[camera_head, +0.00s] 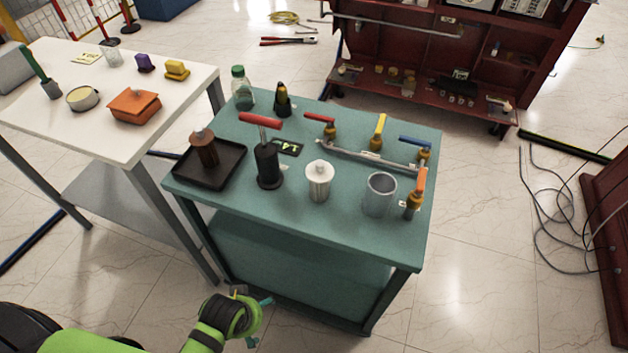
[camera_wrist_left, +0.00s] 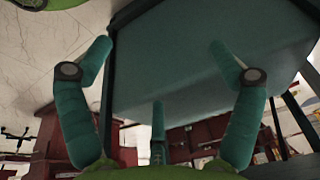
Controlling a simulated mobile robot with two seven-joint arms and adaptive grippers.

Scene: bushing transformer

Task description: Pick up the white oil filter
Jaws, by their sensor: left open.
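The white oil filter (camera_head: 319,181), a small canister with a white domed lid, stands upright near the front middle of the green table (camera_head: 290,222). My left gripper (camera_head: 262,318) is low in front of the table, below the tabletop and well apart from the filter. In the left wrist view my left gripper (camera_wrist_left: 160,48) has its teal fingers spread wide with nothing between them. That view shows the table's green surface (camera_wrist_left: 190,75) beyond the fingers, and the filter does not show there. My right gripper is not in view.
A black pump with a red handle (camera_head: 267,163) stands left of the filter, and a grey metal cup (camera_head: 380,194) stands to its right. A black tray (camera_head: 209,167) is at the left. A white table (camera_head: 60,120) stands beside.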

